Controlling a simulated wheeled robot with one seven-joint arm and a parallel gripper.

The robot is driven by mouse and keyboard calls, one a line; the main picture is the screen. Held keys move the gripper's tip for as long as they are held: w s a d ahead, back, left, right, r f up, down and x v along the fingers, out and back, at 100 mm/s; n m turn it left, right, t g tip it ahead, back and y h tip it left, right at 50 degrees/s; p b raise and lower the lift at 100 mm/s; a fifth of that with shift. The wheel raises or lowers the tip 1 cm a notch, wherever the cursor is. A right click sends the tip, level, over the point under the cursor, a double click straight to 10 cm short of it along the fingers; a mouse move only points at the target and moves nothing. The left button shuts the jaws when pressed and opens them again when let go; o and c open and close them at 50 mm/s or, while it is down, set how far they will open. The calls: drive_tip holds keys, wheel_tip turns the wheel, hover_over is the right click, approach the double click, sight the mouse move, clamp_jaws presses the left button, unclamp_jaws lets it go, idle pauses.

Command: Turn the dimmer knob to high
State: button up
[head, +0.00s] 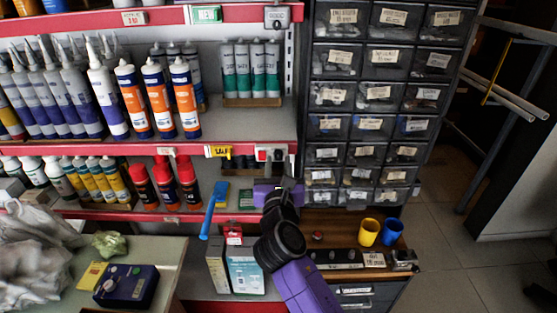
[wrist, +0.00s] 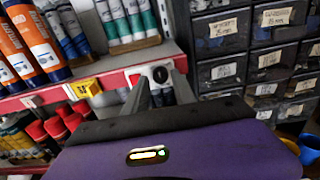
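The dimmer knob (wrist: 160,75) is a small black knob on a white plate, on the red shelf edge. In the head view, the knob (head: 278,154) sits on the middle shelf's edge, just above my gripper (head: 283,181). In the wrist view, my gripper (wrist: 161,83) points at the plate, its two grey fingers apart, one to each side of the knob. Gaps show between the fingers and the knob, and nothing is held. Whether the fingertips reach as deep as the knob I cannot tell. The knob's setting is too small to read.
Another white plate with a dark dial (head: 278,17) is on the upper shelf edge. A yellow tag (wrist: 86,88) hangs left of the knob. Drawer cabinets (head: 366,100) stand close on the right. Yellow (head: 369,232) and blue (head: 390,232) cups stand on the bench below.

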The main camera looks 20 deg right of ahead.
drive_tip(key=shift+x, duration=0.95)
drive_tip(key=shift+c, duration=0.4)
clamp_jaws()
